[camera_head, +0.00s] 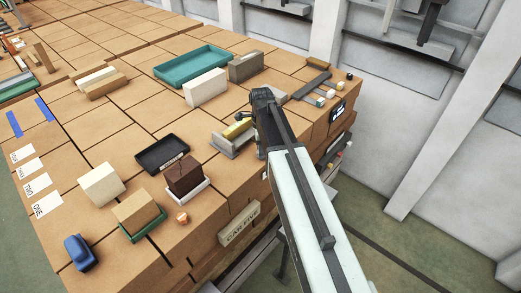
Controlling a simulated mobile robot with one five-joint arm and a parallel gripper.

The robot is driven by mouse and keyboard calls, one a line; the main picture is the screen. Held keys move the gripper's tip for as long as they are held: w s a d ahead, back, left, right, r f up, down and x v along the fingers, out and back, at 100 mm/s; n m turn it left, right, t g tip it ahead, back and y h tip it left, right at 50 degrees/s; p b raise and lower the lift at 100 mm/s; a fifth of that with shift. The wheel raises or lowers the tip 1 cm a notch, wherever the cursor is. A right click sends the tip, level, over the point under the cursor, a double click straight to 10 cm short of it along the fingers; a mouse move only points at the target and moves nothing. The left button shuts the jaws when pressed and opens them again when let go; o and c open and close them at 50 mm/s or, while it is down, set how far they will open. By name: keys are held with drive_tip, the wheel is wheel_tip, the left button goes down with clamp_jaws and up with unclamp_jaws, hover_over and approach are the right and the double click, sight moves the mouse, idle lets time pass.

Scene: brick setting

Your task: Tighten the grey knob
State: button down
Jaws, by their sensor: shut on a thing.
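A grey clamp-like fixture (228,148) stands near the right part of the brick-topped bench, with a yellow piece (237,129) lying in it. My gripper (256,118) is at the right end of this fixture, right beside the yellow piece. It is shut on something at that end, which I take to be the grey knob. The knob itself is hidden behind my black wrist, so its turn and seating cannot be told. My fingertips are mostly hidden too.
A white block (206,87), a grey box (246,66) and a teal tray (194,66) stand behind the fixture. A black tray (162,154) and a dark brown block (185,174) are to its left. Small knobs and bars lie right of my wrist, near the bench edge.

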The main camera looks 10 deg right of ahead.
drive_tip(key=shift+s, duration=0.1)
drive_tip(key=c, duration=1)
unclamp_jaws()
wheel_tip(320, 180, up, 8)
drive_tip(key=p, duration=0.8)
drive_tip(key=shift+f, duration=0.1)
